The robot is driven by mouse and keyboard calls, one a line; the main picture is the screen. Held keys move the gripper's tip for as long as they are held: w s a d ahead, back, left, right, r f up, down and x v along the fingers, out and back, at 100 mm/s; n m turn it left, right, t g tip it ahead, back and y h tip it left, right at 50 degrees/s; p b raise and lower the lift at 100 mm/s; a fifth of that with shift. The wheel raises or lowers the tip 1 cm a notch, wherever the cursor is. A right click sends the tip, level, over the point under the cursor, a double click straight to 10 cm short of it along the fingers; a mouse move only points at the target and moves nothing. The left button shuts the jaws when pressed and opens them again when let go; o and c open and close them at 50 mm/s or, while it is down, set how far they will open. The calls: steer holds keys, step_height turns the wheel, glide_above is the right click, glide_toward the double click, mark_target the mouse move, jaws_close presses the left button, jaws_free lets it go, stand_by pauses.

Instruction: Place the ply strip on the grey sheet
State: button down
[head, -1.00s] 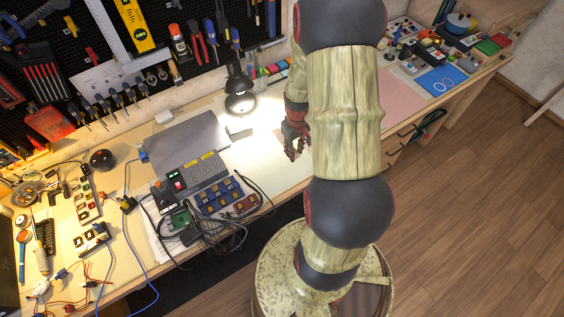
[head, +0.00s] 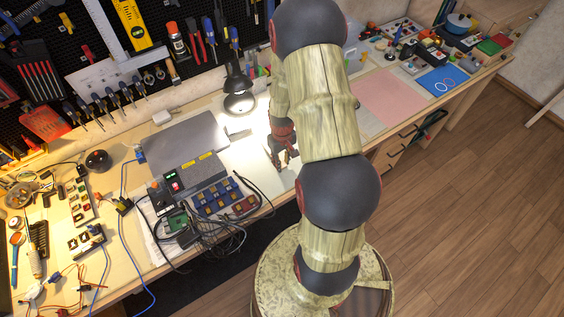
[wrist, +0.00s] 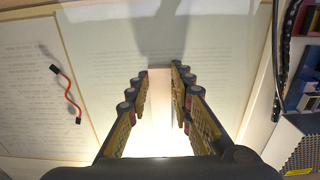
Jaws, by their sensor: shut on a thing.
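My gripper (wrist: 160,72) is shut on a pale strip (wrist: 160,95), which I take to be the ply strip; in the wrist view it shows between the two fingers, washed out by bright light. In the head view my gripper (head: 283,158) is over the white papers right of the electronics, with the strip hard to make out. The grey sheet (head: 185,140) lies flat on the bench, left of my gripper and behind the grey box. I cannot make it out in the wrist view.
A grey box with yellow labels (head: 200,168), blue modules (head: 218,197) and loose black cables stand between my gripper and the bench's left part. A black lamp (head: 238,95) stands behind. A red wire (wrist: 70,95) lies on paper. A pink sheet (head: 393,98) lies to the right.

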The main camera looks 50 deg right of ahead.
steer(key=shift+f, duration=0.1)
steer(key=c, duration=2)
jaws_free()
steer(key=shift+f, duration=0.1)
steer(key=shift+c, duration=0.2)
steer(key=o, duration=0.4)
steer(key=shift+o, duration=0.3)
